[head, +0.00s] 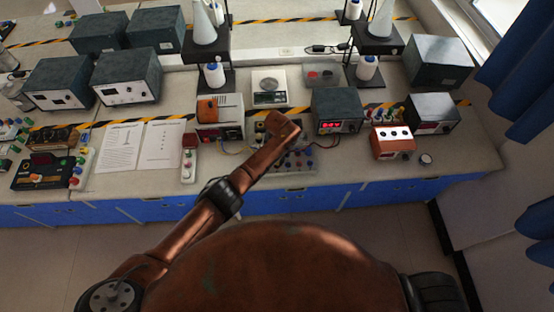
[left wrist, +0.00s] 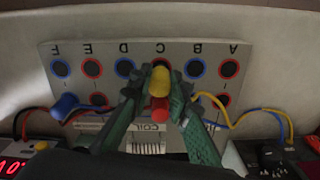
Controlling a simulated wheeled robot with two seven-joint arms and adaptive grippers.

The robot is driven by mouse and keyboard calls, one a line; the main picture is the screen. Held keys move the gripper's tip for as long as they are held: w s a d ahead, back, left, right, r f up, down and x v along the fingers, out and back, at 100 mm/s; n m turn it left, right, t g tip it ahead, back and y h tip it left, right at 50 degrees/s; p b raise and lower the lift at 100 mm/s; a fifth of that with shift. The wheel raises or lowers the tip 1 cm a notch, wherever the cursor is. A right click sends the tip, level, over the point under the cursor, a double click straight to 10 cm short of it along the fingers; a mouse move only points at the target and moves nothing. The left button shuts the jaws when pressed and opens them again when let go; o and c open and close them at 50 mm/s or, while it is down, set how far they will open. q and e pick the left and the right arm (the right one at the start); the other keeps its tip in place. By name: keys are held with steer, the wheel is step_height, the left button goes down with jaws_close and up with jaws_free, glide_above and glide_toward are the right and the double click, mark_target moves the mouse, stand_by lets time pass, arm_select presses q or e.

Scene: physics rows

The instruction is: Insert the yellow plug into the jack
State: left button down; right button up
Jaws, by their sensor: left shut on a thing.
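The jack board (left wrist: 215,48), a pale panel with two rows of red- and blue-ringed jacks and upside-down letters, fills the middle of the left wrist view. It also shows on the bench in the head view (head: 298,161). My left gripper (left wrist: 160,92) has green fingers shut on the yellow plug (left wrist: 160,78), in front of the board's middle. A red piece (left wrist: 160,109) shows just below the yellow plug between the fingers. The fingers and plug hide some jacks behind them; I cannot tell whether the plug touches one. My right gripper is not in view.
A blue plug (left wrist: 64,104) sits at the board's left. Yellow and blue wires run to the right. A red-display box (head: 338,112) and an orange box (head: 393,142) stand right of the board. A white-and-orange unit (head: 220,116) stands left.

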arm_select(q)
steer(key=shift+f+b, duration=0.75)
steer(key=shift+f, duration=0.3)
stand_by(1.1)
steer(key=c, duration=1.7)
jaws_free()
steer(key=shift+c, duration=0.2)
steer(key=shift+o, duration=0.6)
steer(key=o, duration=0.3)
steer(key=shift+r, duration=0.1)
steer(key=shift+r+p, duration=3.2)
steer(key=shift+f, duration=0.1)
